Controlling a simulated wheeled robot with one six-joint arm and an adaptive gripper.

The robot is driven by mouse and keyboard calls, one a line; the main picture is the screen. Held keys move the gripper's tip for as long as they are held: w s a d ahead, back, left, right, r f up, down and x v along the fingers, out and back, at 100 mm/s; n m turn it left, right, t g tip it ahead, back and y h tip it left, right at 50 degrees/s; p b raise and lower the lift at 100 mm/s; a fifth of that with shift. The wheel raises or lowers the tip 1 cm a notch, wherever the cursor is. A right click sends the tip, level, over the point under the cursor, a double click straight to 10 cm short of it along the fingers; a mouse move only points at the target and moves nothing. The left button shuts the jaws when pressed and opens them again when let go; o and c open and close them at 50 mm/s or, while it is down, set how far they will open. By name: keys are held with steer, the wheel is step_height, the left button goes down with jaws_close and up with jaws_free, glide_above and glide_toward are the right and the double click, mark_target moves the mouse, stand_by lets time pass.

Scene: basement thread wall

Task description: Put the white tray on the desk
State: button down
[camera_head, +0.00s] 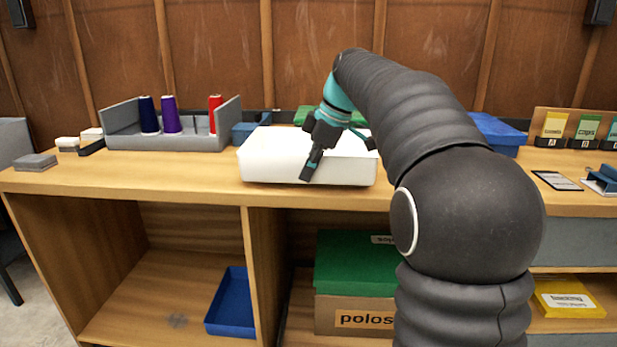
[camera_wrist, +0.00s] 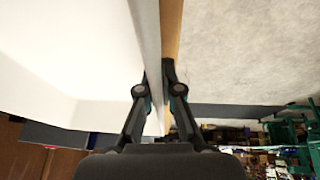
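The white tray (camera_head: 262,166) sits on the wooden desk (camera_head: 200,179), close to its front edge, in the head view. My gripper (camera_head: 311,170) points down at the tray's front wall, with one finger in front of its outer face. In the wrist view, the tray's wall (camera_wrist: 148,40) runs between the two fingers of my gripper (camera_wrist: 161,105), one on each side. The fingers are close together around the wall. Whether they press on it cannot be told.
A grey thread holder (camera_head: 180,142) with several spools stands left of the tray. A blue bin (camera_head: 498,132) and a card rack (camera_head: 570,142) are to the right. Below are an open blue tray (camera_head: 232,305) and a green-lidded box (camera_head: 352,265). The desk's left front is fairly clear.

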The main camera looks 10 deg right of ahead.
steer(key=shift+f, duration=0.65)
steer(key=shift+f, duration=0.2)
steer(key=c, duration=1.3)
jaws_free()
steer(key=shift+r, duration=0.1)
steer(key=p+v, duration=0.2)
steer(key=v, duration=1)
steer(key=shift+s, duration=0.1)
